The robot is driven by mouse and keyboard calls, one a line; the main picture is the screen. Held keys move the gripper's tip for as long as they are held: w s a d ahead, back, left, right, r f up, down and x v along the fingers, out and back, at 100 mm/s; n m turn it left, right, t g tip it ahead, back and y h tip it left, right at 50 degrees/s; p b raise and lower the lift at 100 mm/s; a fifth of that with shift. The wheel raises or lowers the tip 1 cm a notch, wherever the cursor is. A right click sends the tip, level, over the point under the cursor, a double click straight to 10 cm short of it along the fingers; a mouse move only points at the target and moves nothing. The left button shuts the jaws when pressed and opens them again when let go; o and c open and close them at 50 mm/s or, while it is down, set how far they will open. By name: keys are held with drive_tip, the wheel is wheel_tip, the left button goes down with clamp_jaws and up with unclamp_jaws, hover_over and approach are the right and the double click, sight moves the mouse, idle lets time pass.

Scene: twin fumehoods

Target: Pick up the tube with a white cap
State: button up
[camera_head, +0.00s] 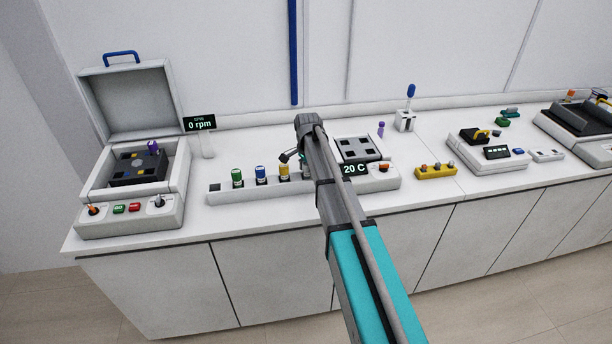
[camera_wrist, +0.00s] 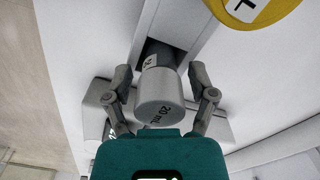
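In the wrist view, the tube with a light grey-white cap (camera_wrist: 160,97), marked "20 mL", stands in a slot of the white rack (camera_wrist: 197,33). My gripper (camera_wrist: 160,75) is around it, one finger on each side. Gaps show between both fingers and the tube, so the gripper looks open. In the head view, the rack (camera_head: 262,191) lies along the bench front, and my arm hides the white-capped tube and most of the gripper.
Green (camera_head: 237,178), blue (camera_head: 261,175) and yellow-capped (camera_head: 284,172) tubes stand left of my arm. The yellow cap (camera_wrist: 263,8) is close by in the wrist view. An open centrifuge (camera_head: 130,197) stands at left; a heater block (camera_head: 382,181) marked 20 C stands right of the arm.

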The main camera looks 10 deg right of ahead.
drive_tip(key=c, duration=0.7)
drive_tip(key=shift+r, duration=0.1)
wheel_tip(320, 180, up, 10)
drive_tip(key=p, duration=1)
drive_tip(key=shift+f, duration=0.2)
idle(0.4)
